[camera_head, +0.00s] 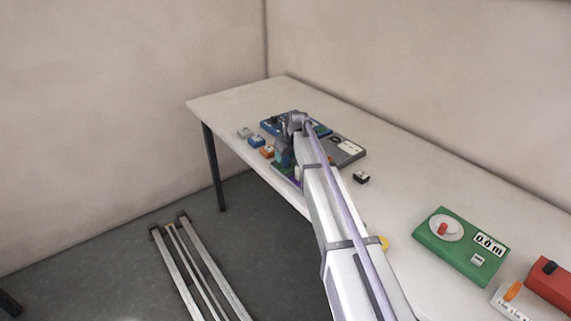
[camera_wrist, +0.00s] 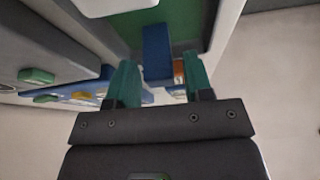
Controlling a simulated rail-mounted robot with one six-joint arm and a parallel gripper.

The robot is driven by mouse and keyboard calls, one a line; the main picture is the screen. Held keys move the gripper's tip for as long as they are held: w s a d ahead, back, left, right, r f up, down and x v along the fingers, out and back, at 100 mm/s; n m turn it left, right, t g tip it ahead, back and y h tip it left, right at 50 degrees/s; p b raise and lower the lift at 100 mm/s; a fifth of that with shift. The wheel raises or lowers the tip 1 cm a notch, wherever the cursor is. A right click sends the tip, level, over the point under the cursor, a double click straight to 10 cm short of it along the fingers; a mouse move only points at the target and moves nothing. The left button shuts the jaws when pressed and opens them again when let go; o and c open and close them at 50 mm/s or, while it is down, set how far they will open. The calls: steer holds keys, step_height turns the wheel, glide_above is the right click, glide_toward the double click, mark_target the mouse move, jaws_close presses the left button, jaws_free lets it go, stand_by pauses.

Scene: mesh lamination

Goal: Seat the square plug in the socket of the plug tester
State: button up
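In the wrist view my gripper (camera_wrist: 164,85) has its two green fingers apart. A blue upright piece (camera_wrist: 157,52) shows between them, near the left finger, with a gap on the right side. Whether it stands between the fingers or behind them I cannot tell. In the head view my arm hides most of the gripper, which is low at the table's front edge beside a green and purple item (camera_head: 290,172). I cannot tell which piece is the square plug. The plug tester is not clearly identifiable either; a blue panel (camera_head: 268,125) and a grey panel (camera_head: 350,153) stand behind the gripper.
White (camera_head: 243,132), blue (camera_head: 257,140) and orange (camera_head: 267,152) blocks line the front edge of the table (camera_head: 222,103). A green device (camera_head: 460,248) and a red device (camera_head: 552,280) stand at the right.

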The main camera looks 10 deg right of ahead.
jaws_close()
step_height(320, 180, up, 10)
steer(key=p, duration=1)
steer(key=shift+r, duration=0.15)
steer(key=shift+f, duration=0.2)
